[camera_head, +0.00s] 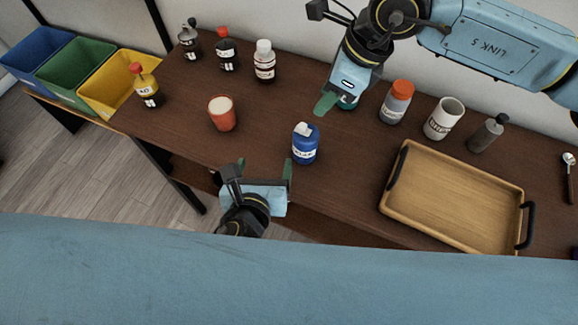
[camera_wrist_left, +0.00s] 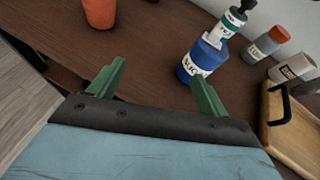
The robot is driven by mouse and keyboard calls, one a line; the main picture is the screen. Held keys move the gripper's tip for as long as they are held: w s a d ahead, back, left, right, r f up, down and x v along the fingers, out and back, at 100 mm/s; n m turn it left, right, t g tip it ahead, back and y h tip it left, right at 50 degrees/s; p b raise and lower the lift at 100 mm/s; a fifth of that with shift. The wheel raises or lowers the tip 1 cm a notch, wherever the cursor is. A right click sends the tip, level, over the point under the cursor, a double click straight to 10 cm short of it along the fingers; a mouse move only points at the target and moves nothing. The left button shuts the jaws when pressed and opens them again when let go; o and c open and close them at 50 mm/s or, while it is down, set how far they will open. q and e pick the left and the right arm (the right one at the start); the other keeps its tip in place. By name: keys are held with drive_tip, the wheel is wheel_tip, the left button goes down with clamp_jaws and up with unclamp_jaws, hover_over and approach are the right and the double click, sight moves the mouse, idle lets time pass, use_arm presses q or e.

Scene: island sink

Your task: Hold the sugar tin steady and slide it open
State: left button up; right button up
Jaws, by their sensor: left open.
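The sugar tin is most likely the blue container (camera_head: 305,150) with a white label and a pale lid or spout, upright near the table's front edge. It also shows in the left wrist view (camera_wrist_left: 203,62), beyond the right-hand finger. My right gripper (camera_head: 326,104) hangs behind the tin; only one green finger shows clearly.
A teal bottle (camera_wrist_left: 230,26) stands behind the tin. An orange-capped jar (camera_head: 397,102), white mug (camera_head: 444,118) and grey bottle (camera_head: 487,133) are at the back right. A wooden tray (camera_head: 455,200) lies right. A red cup (camera_head: 222,114) stands left; several bottles and coloured bins are farther left.

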sight(308, 135)
use_arm(q)
drive_tip(key=s+d+r+m+h, duration=0.1)
drive_tip(key=d+r+m+h, duration=0.25)
drive_tip(key=d, duration=0.25)
drive_tip(key=shift+y, duration=0.45)
drive_tip(key=x, duration=1.3)
drive_tip(key=shift+w+a+f, duration=0.15)
drive_tip(key=shift+f, duration=0.25)
drive_tip(key=c, duration=1.1)
